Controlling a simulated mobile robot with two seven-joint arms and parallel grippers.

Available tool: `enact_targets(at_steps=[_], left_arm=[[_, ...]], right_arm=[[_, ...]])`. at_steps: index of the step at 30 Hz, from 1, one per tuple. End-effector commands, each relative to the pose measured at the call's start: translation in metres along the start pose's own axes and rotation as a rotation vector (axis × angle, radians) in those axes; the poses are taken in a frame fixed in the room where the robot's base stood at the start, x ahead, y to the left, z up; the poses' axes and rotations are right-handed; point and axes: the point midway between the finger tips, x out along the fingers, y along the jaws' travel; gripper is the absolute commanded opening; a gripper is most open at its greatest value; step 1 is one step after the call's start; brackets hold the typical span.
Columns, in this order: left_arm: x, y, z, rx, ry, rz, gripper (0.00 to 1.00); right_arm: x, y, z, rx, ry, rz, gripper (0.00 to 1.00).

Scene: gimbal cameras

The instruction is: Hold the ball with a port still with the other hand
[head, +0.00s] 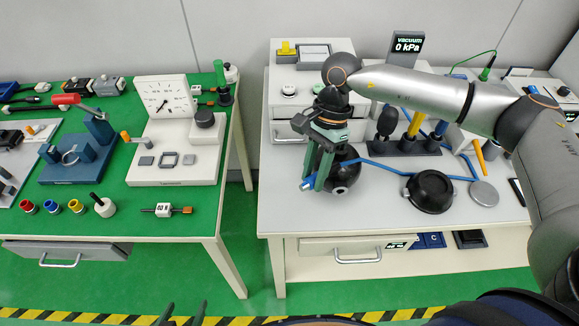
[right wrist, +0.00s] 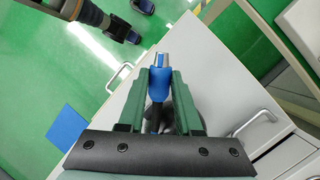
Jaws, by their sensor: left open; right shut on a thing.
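The black ball (head: 346,172) stands on the right table near its front left part, with a small pale round port low on its front. My right gripper (head: 316,182) is beside its left side and partly covers it. It is shut on the blue hose end (right wrist: 159,78), which has a metal tip and shows between the fingers in the right wrist view (right wrist: 158,100). I cannot tell whether the hose end touches the ball. My left gripper (head: 184,311) is open and empty at the bottom edge of the head view, away from the ball.
The blue hose (head: 405,172) runs right across the table. A black round bowl-like piece (head: 431,190) and a grey disc (head: 484,193) lie to the right. A vacuum display (head: 407,46) reads 0 kPa. The green table (head: 130,212) stands left, across a gap. The table front is clear.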

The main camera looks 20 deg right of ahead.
Motion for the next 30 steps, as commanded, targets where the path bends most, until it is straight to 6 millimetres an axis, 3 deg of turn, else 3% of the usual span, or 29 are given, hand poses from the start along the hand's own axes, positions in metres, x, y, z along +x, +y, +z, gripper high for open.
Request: enact_targets(at_steps=[15, 24, 30], left_arm=[[-0.006, 0.000, -0.006, 0.001, -0.001, -0.001, 0.83], [-0.009, 0.000, -0.009, 0.002, -0.001, -0.001, 0.83], [-0.010, 0.000, -0.011, 0.002, -0.001, -0.001, 0.83]], right_arm=[[0.026, -0.041, 0.000, 1.035, -0.107, -0.317, 0.00], [0.036, -0.061, 0.001, 1.562, -0.175, -0.455, 0.00], [0.040, -0.069, 0.001, 1.817, -0.212, -0.516, 0.00]])
